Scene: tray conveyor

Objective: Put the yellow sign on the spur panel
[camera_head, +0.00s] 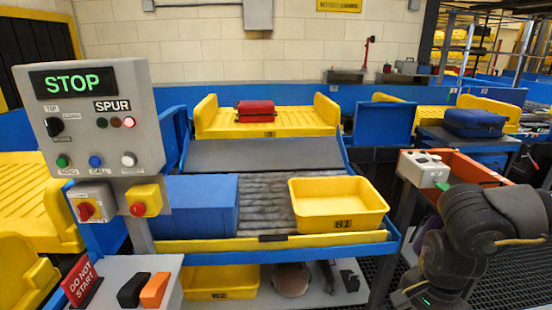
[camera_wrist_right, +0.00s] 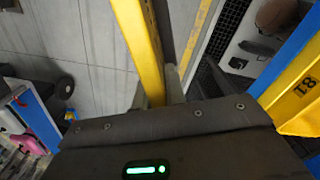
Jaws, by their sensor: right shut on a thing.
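The spur panel (camera_head: 95,140) is a grey box at the left in the head view, with a STOP display, a SPUR label, a black knob, lamps and buttons. No yellow sign hangs on its visible front. My right gripper (camera_wrist_right: 158,88) shows in the wrist view, shut on a long yellow piece seen nearly edge-on, which I take for the yellow sign (camera_wrist_right: 138,40). Its face and any writing are hidden. In the head view my right arm is at the right, and its gripper is out of sight. My left gripper is in neither view.
A red DO NOT START sign (camera_head: 82,282) stands on the grey shelf (camera_head: 205,285) below the panel, near black and orange pieces. Yellow tray 81 (camera_head: 338,205) and a blue box (camera_head: 200,205) sit on the conveyor.

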